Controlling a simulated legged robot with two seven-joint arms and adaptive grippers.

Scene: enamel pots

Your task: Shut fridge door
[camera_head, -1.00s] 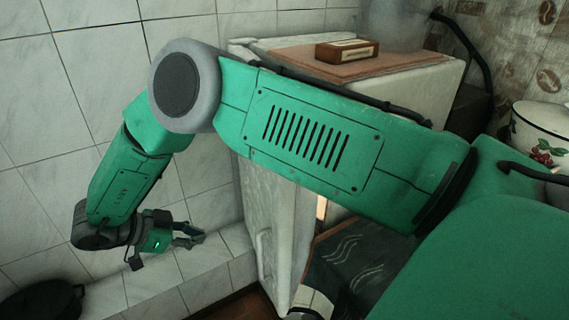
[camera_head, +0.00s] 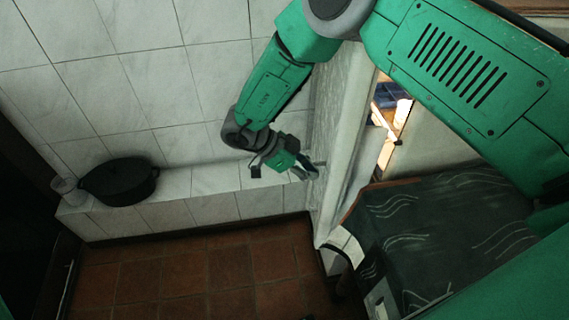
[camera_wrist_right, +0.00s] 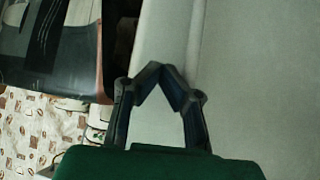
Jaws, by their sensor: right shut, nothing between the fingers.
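The fridge door (camera_head: 343,150) is a pale panel seen nearly edge-on in the head view. It stands ajar, with a lit interior gap (camera_head: 392,115) to its right. My right gripper (camera_head: 313,170) is on the left, outer side of the door, close to its face. Whether it touches the door is hard to tell. In the right wrist view the gripper (camera_wrist_right: 160,70) is shut and empty, its fingertips together in front of the pale door surface (camera_wrist_right: 255,70). My left gripper is not in view.
A tiled ledge (camera_head: 235,205) runs along the wall, with a dark pot (camera_head: 118,181) and a clear glass (camera_head: 66,187) at its left end. A dark patterned surface (camera_head: 440,215) lies right of the door. Brown floor tiles (camera_head: 195,270) in front of the ledge are clear.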

